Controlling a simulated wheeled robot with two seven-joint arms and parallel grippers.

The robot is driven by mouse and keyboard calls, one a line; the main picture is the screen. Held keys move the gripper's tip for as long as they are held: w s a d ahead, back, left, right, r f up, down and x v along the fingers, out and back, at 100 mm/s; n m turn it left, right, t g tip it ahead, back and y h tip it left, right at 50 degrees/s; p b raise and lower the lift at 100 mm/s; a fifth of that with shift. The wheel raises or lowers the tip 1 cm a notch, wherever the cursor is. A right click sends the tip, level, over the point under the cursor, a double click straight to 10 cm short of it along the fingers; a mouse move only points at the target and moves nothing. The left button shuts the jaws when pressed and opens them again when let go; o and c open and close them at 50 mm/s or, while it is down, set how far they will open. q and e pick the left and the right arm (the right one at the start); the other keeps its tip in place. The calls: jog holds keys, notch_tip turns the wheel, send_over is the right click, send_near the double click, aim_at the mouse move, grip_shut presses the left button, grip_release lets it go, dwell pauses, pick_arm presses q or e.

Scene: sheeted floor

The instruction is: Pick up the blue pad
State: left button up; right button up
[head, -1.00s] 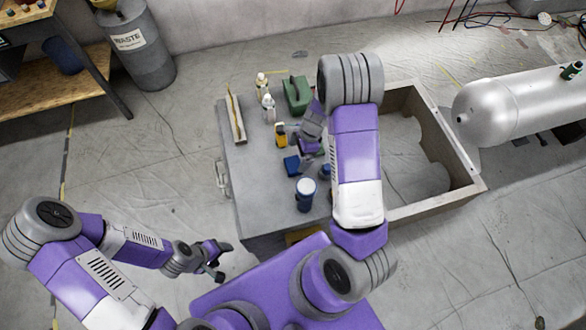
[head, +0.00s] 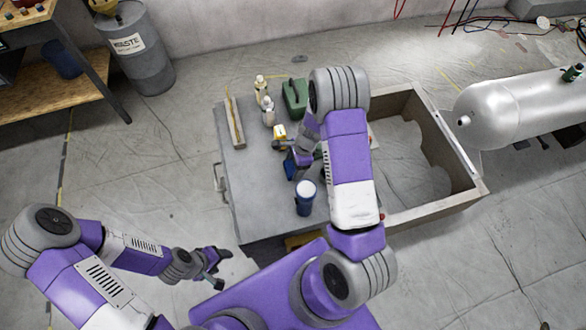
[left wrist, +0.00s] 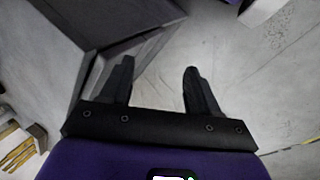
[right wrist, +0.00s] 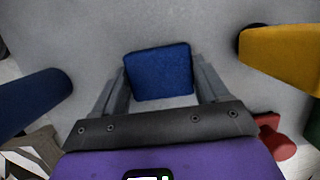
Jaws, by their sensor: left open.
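The blue pad (right wrist: 160,72) lies flat on the grey box top in the right wrist view. It also shows as a small blue patch (head: 289,166) in the head view, partly covered by my right gripper. My right gripper (right wrist: 163,64) is open, with one finger on each side of the pad; a narrow gap shows at the right finger. Whether the left finger touches the pad is unclear. My left gripper (head: 219,265) is open and empty, off the front left of the box; its spread fingers (left wrist: 157,66) show in the left wrist view.
A blue white-capped container (head: 305,199) stands in front of the pad. A yellow item (head: 279,133), white bottles (head: 268,110), a green case (head: 295,98) and a wooden strip (head: 235,122) are behind. An open compartment (head: 462,160) lies right; a silver tank (head: 515,105) is beyond.

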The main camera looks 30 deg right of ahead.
jog(key=c, duration=0.5)
jog(key=shift+o, duration=0.2)
notch_tip(320, 180, up, 10)
jog(key=p, duration=0.3)
